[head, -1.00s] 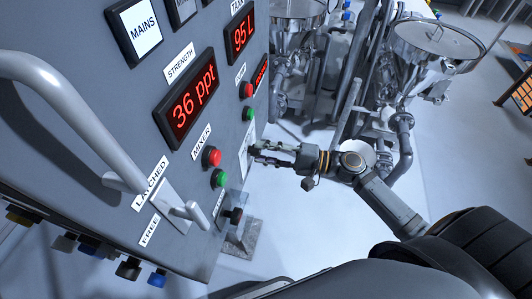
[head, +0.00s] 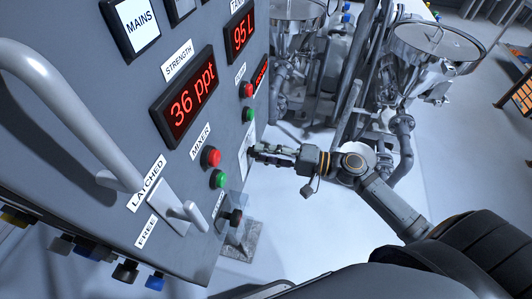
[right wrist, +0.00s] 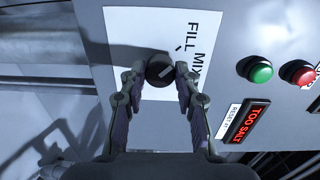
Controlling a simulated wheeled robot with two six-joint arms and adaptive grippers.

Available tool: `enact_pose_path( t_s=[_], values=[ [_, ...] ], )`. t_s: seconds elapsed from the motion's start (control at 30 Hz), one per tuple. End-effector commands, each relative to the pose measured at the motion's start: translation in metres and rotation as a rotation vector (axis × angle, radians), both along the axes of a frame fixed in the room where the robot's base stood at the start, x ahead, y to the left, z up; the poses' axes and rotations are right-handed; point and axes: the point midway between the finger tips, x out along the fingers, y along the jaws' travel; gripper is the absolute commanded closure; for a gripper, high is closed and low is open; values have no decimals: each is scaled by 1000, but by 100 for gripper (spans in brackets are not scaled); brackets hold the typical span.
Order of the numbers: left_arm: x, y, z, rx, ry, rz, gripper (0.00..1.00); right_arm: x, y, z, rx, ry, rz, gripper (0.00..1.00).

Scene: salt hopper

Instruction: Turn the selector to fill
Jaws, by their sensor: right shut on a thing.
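The selector is a round black knob (right wrist: 160,70) on a white plate (right wrist: 138,28) in the right wrist view. The plate carries the words FILL and MIX, and a light line shows on the knob's face. My right gripper (right wrist: 160,78) is shut on the knob, one finger on each side. In the head view my right gripper (head: 262,152) reaches the cabinet's right side, and the knob is hidden there behind the fingers. My left gripper does not show.
Green (right wrist: 261,72) and red (right wrist: 298,72) buttons and a TOO SALT display (right wrist: 247,122) sit right of the plate. In the head view, the grey cabinet (head: 100,190) bears a large handle (head: 70,110) and a latch lever (head: 185,213). Steel hoppers (head: 436,42) stand behind my right arm.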

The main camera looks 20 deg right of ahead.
Motion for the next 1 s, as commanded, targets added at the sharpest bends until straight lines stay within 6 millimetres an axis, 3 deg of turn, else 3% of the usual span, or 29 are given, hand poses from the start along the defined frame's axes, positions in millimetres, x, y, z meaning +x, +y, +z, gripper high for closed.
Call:
enact_pose_path(
  t_s=[0.07,0.1,0.23,0.6,0.8,0.9,0.97,1.0],
  values=[
    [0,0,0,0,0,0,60,0,0,-1,-2,0,0,100],
    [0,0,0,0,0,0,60,0,0,-1,-2,0,0,63],
    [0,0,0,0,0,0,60,0,0,-1,-2,0,0,45],
    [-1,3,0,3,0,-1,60,0,0,6,-2,-2,1,45],
    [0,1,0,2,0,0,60,-1,1,47,-6,-5,6,45],
    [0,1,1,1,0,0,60,0,1,69,-5,-9,6,25],
    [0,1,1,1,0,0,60,0,1,79,-6,-7,5,31],
    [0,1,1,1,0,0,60,-1,1,83,-4,-7,6,41]
  ],
)
